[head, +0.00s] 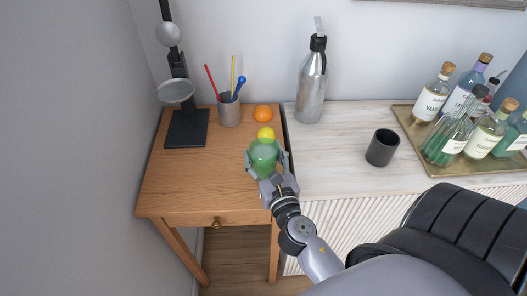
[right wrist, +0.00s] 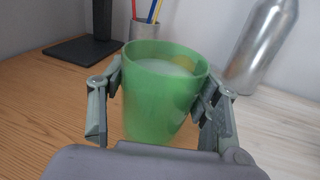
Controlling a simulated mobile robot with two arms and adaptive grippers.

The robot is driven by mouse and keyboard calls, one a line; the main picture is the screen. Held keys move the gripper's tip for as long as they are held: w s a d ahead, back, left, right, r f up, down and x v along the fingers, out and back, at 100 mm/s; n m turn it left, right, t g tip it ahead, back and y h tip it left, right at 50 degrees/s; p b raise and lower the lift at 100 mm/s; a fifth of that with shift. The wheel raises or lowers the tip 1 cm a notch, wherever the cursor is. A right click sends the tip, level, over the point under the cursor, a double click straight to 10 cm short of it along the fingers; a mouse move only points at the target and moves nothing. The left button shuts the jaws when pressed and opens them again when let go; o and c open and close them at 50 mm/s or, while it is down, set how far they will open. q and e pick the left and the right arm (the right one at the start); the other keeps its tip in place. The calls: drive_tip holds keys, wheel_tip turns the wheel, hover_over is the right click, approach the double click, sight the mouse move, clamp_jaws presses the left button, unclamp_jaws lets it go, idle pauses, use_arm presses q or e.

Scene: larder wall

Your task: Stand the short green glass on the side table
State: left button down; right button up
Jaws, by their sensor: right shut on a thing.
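The short green glass (head: 264,152) is upright between the fingers of my right gripper (head: 267,165), over the right part of the wooden side table (head: 185,182). In the right wrist view the green glass (right wrist: 160,95) fills the middle, with a finger of my right gripper (right wrist: 160,100) pressed against each side. The gripper is shut on it. I cannot tell whether its base touches the table top, as the gripper hides it. My left gripper is not in view.
On the side table stand a dark stand (head: 187,128), a pencil cup (head: 229,110), an orange (head: 263,113) and a yellow lemon-like fruit (head: 266,132) just behind the glass. A dark cup (head: 382,147), metal bottle (head: 311,88) and bottle tray (head: 438,170) are on the white cabinet. The table's front left is clear.

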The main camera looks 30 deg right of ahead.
sight(267, 173)
wheel_tip(267, 173, down, 3)
drive_tip(key=shift+r+b, duration=0.1)
drive_tip(key=shift+b, duration=0.6)
drive_tip(key=shift+f, duration=0.2)
drive_tip(key=o, duration=1.8)
drive_tip(key=shift+c, duration=0.2)
